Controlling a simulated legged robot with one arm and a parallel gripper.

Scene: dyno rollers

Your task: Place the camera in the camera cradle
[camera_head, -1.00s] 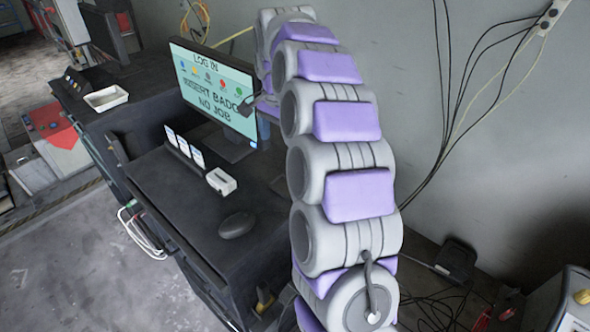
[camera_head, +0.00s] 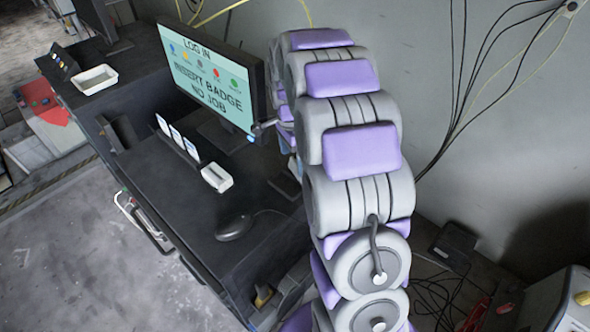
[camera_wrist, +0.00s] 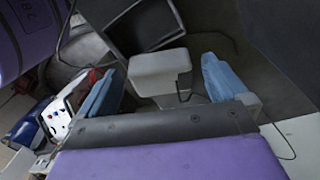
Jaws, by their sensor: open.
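In the wrist view my gripper (camera_wrist: 162,68) is open, its two blue fingers spread apart. A pale grey box (camera_wrist: 158,72) with a thin dark hook shows between and beyond the fingers. I cannot tell whether it is the camera or part of the cradle, or whether the fingers touch it. A dark square frame (camera_wrist: 143,25) lies behind it. In the head view my grey and purple arm covers the gripper's surroundings, and I cannot clearly make out the camera or its cradle.
In the head view a monitor (camera_head: 208,75) stands on a dark desk (camera_head: 165,185) with a small white device (camera_head: 217,178) and a dark mouse (camera_head: 234,227). A white tray (camera_head: 96,79) sits at the back left. Cables hang on the wall. A black box (camera_head: 455,246) lies at right.

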